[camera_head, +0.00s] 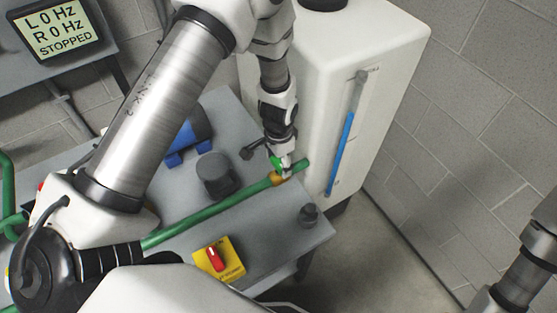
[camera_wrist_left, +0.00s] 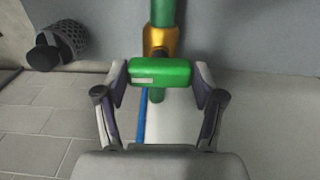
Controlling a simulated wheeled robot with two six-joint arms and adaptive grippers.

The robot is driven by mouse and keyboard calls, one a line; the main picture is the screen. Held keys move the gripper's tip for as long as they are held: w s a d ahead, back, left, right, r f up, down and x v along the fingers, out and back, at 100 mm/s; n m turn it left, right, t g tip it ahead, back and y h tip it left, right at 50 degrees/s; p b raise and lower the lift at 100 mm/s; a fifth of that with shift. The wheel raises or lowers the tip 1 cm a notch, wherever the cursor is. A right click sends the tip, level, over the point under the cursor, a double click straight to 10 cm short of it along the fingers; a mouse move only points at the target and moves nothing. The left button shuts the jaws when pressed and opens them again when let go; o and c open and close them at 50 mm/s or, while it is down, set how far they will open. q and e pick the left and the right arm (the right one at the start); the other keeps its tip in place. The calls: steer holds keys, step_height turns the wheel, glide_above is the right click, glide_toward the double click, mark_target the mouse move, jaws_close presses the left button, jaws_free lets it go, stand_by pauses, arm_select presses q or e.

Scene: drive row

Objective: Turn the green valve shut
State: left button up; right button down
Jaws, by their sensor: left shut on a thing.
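The green valve handle (camera_wrist_left: 160,72) is a short bar between the two fingers of my left gripper (camera_wrist_left: 161,80). The gripper is shut on it, one finger at each end. In the wrist view the bar lies crosswise to the green pipe (camera_wrist_left: 162,12). The brass valve body (camera_wrist_left: 160,40) sits on the pipe just beyond the handle. In the head view my left gripper (camera_head: 282,161) reaches down to the valve, and the green handle (camera_head: 275,162) is partly hidden by the fingers. The brass body (camera_head: 277,179) shows below it. My right gripper is out of view.
The pipe runs along a grey bench to a white tank (camera_head: 345,60) with a blue level gauge (camera_head: 341,150). A red switch on a yellow box (camera_head: 219,260), a blue motor (camera_head: 189,141) and a dark cylinder (camera_head: 215,174) are nearby. A display (camera_head: 57,31) reads STOPPED.

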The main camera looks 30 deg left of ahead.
mark_target(279, 163)
arm_select(q)
steer(key=shift+s+f+m, duration=0.1)
steer(key=shift+m, duration=0.2)
steer(key=o, duration=1.1)
steer(key=shift+o, duration=0.2)
step_height(279, 163, up, 12)
